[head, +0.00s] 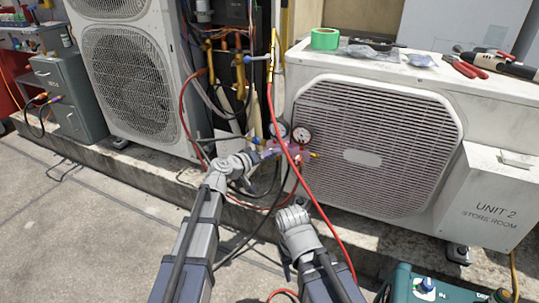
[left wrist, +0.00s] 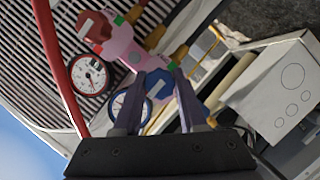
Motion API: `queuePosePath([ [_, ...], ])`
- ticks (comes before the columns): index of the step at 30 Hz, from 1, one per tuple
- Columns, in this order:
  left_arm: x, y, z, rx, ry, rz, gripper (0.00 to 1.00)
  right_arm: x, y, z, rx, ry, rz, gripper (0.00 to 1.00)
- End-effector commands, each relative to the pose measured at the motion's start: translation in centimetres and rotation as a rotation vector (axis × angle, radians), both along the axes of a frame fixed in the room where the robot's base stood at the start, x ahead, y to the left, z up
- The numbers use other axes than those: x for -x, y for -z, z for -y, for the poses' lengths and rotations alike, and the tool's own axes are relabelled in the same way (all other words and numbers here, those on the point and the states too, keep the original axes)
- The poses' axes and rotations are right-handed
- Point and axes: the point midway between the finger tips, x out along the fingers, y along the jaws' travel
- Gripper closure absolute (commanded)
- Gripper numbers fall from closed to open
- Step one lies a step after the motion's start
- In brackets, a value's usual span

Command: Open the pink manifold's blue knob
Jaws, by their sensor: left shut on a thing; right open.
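The pink manifold (head: 301,160) hangs in front of the right condenser, with a red-rimmed gauge (head: 301,134) and a second gauge (head: 279,130) above it. In the left wrist view the manifold's pink body (left wrist: 122,45) carries a red knob (left wrist: 94,27) at one end and the blue knob (left wrist: 158,80) at the other. My left gripper (head: 271,152) reaches the manifold's left end and is shut on the blue knob, one finger on each side. The head view mostly hides this knob behind the gripper. My right gripper (head: 291,212) is open and empty, below the manifold.
A red hose (head: 273,105) runs down past the manifold, close to both arms. A white condenser (head: 375,150) stands behind, with tape (head: 325,38) and pliers (head: 466,66) on top. A teal case (head: 420,288) sits at lower right. Floor at left is mostly clear.

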Motion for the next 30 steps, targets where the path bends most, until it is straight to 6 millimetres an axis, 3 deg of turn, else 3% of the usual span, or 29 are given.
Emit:
queuePosePath([
  [1,0.0,0.0,0.0,0.000,0.000,0.000,0.81,0.0,0.0,0.0,0.000,0.000,0.000,0.50],
  [6,0.0,0.0,0.0,0.000,0.000,0.000,1.00,0.0,0.0,0.0,0.000,0.000,0.000,0.50],
  [17,0.0,0.1,0.0,0.024,0.000,-0.010,1.00,0.0,0.3,0.0,0.000,0.000,0.000,0.50],
  [30,-0.1,0.4,-0.1,0.288,-0.001,-0.119,1.00,0.0,2.5,0.0,0.000,0.000,0.000,0.50],
])
